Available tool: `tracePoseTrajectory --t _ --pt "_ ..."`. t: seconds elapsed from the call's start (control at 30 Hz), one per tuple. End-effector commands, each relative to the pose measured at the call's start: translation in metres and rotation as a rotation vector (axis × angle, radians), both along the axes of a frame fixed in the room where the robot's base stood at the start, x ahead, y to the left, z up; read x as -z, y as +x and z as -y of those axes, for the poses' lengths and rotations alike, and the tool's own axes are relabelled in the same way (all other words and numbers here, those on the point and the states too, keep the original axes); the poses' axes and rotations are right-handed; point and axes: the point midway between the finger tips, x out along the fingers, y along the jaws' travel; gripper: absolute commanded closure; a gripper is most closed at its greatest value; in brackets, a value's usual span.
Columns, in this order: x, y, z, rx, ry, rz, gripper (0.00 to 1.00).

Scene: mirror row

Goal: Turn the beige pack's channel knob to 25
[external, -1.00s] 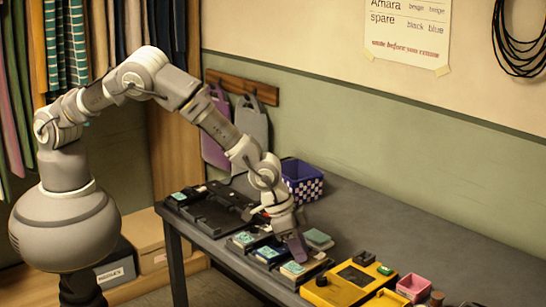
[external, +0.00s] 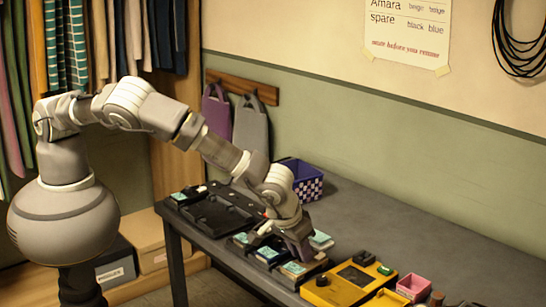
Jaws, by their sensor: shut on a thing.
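The beige pack (external: 293,270), with a pale teal top, sits in a dark tray at the front of the table. My gripper (external: 307,257) is low at the pack's far right end, pointing down. It is shut on what appears to be the channel knob there. The knob, its pointer and any numbers are hidden by the fingers or too small to read.
A dark pack (external: 268,254) sits left of the beige pack, and another pack (external: 320,239) lies behind my gripper. A yellow unit (external: 345,285) and a pink box (external: 413,286) stand to the right. A checkered purple basket (external: 306,183) is behind. The right rear table is clear.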

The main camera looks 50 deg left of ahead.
Motion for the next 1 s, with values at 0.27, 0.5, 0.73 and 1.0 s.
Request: tracePoseTrajectory --t 0.27,0.5,0.73,1.0 --pt "0.0004 0.0 0.0007 -0.082 0.001 0.0 1.0" --pt "0.0001 0.0002 0.0008 -0.096 0.0 0.0 1.0" --pt "0.0001 0.0002 0.0008 -0.095 0.0 -0.001 1.0" --pt "0.0001 0.0 0.0008 -0.095 0.0 -0.001 0.5"
